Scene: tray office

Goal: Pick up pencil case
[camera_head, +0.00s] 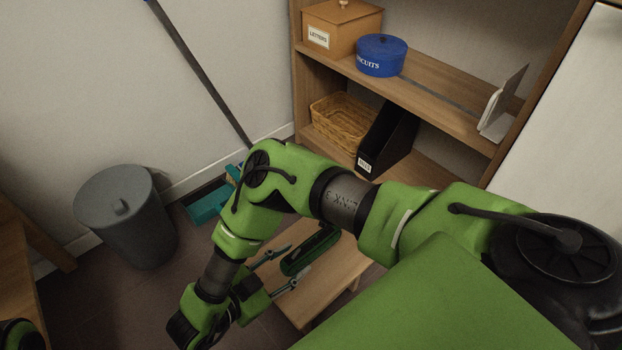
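The dark green pencil case (311,251) lies on a small low wooden table (345,268), below my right arm. My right gripper (291,262) reaches over the table from the left, with its two grey fingers spread apart. The fingertips point at the near left end of the pencil case. I cannot tell whether they touch it. My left gripper is not in view.
A grey lidded bin (126,218) stands on the left. A teal dustpan (207,204) lies by the wall. The wooden shelf (440,95) behind holds a letters box (342,27), a blue biscuit tin (381,56), a wicker basket (341,122) and a black file holder (387,143).

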